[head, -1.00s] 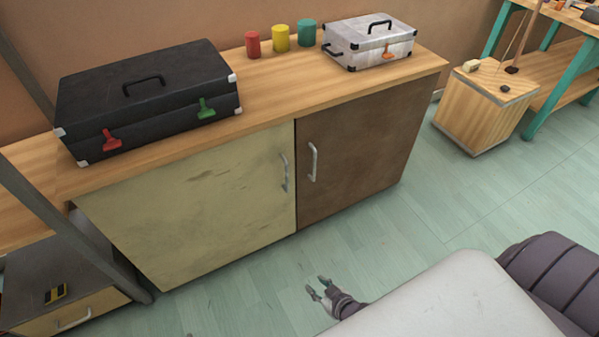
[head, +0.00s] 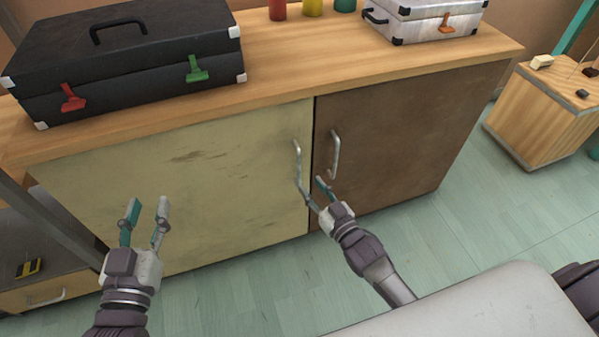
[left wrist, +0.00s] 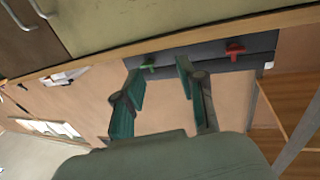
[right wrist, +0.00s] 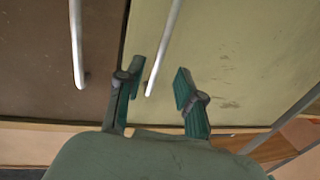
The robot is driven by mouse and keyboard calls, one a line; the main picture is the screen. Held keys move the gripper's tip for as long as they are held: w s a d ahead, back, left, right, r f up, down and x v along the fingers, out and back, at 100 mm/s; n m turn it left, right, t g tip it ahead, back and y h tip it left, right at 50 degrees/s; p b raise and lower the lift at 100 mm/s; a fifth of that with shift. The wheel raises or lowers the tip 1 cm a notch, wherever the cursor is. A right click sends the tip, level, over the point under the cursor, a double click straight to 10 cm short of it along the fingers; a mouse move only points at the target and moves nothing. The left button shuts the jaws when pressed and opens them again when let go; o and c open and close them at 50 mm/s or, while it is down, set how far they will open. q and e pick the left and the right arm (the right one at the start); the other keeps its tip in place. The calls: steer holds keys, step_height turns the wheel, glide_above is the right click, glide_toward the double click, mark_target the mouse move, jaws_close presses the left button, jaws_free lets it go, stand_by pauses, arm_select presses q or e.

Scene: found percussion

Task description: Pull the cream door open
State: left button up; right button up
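The cream door (head: 215,190) is shut, flush beside the brown door. Its silver bar handle (head: 297,160) is near its right edge. My right gripper (head: 311,190) is at the lower end of this handle, fingers open. In the right wrist view the handle (right wrist: 165,50) reaches between the open fingers (right wrist: 160,75), and neither finger is visibly closed on it. My left gripper (head: 148,207) is open and empty in front of the left part of the cream door. In the left wrist view its fingers (left wrist: 158,80) are spread with nothing between them.
The brown door (head: 405,130) with its own handle (head: 335,155) is just to the right. A black case (head: 130,60) and a silver case (head: 425,22) stand on the wooden top. Green floor (head: 465,205) is free at the right. A wooden box (head: 545,115) stands beyond.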

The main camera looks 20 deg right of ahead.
mark_target(300, 172)
steer(key=b+x, duration=0.1)
steer(key=x, duration=0.6)
steer(key=shift+b, duration=0.35)
arm_select(q)
step_height(300, 172, up, 8)
steer(key=s+t+h, duration=0.2)
steer(key=t, duration=0.3)
steer(key=shift+d+r+t, duration=0.2)
steer(key=shift+d+t, duration=0.1)
steer(key=shift+d, duration=0.05)
arm_select(e)
steer(key=shift+w, duration=0.15)
steer(key=shift+c, duration=0.3)
jaws_close()
